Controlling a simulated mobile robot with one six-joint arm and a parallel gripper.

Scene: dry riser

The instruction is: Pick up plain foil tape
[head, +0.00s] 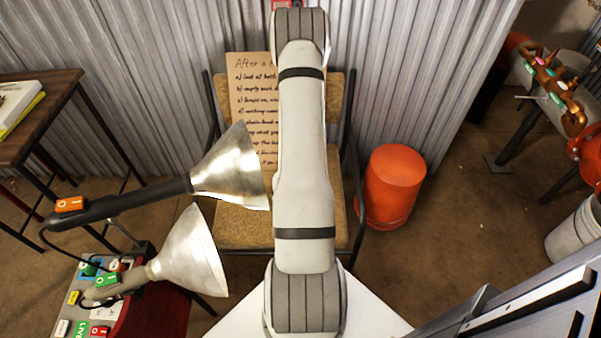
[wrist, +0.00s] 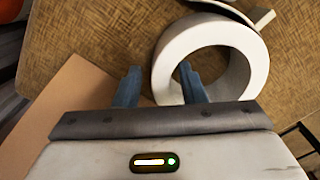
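A pale, whitish ring-shaped roll (wrist: 245,40), which looks like the plain foil tape, lies on the woven tan chair seat (wrist: 95,35) in the wrist view. My gripper (wrist: 158,76) is open, with two blue-grey fingers apart. In the picture the left finger is outside the ring and the right finger overlaps its hole, with the ring's near-left wall between them. I cannot tell whether either finger touches it or how deep they reach. In the head view my arm hides the roll and the gripper.
A handwritten cardboard sign (head: 252,100) leans on the chair; cardboard (wrist: 75,110) shows in the wrist view. A dark curved thing with a pale strip (wrist: 262,19) is beyond the roll. Two metal-shaded lamps (head: 235,170) stand left of the chair, an orange bucket (head: 392,185) right.

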